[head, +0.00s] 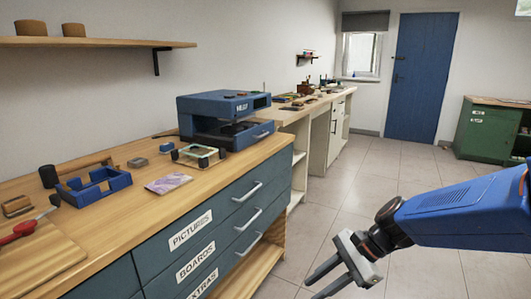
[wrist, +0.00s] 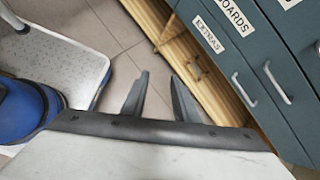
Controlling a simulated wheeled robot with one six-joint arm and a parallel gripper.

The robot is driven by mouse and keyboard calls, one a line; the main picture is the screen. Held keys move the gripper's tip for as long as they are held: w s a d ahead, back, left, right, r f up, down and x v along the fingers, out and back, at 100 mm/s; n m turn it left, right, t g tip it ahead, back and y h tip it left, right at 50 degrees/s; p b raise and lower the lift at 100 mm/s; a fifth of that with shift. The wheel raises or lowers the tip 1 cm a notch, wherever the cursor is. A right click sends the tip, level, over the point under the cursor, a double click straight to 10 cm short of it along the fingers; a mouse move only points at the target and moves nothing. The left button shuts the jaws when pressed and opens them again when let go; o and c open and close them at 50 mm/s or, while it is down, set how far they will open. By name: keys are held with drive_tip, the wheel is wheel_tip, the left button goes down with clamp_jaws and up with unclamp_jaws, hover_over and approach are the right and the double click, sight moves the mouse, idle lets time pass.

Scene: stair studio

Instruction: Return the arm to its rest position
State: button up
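My gripper (head: 328,274) is at the lower right of the head view, over the floor and apart from the workbench. Its two dark fingers are spread with nothing between them. In the wrist view my gripper (wrist: 160,95) also shows open and empty, with floor tiles and the wooden lower shelf of the bench beyond it. My blue arm comes in from the right edge of the head view.
A workbench (head: 115,222) with blue drawers stands at left, carrying a blue machine (head: 222,112), a blue tray (head: 95,186) and small items. A green cabinet (head: 487,130) stands at right. Floor (head: 385,178) is clear towards the blue door (head: 419,78).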

drive_tip(key=s+d+r+n+t+h, duration=0.2)
drive_tip(key=s+d+n+h, duration=0.2)
drive_tip(key=d+n, duration=0.3)
drive_tip(key=s+d+r+n+t+h, duration=0.2)
drive_tip(key=s+d+r+n+h, duration=0.1)
drive_tip(key=s+d+n, duration=0.4)
drive_tip(key=shift+d+r+t+h, duration=0.15)
drive_tip(key=shift+d+t+h, duration=0.35)
drive_tip(key=shift+d, duration=0.4)
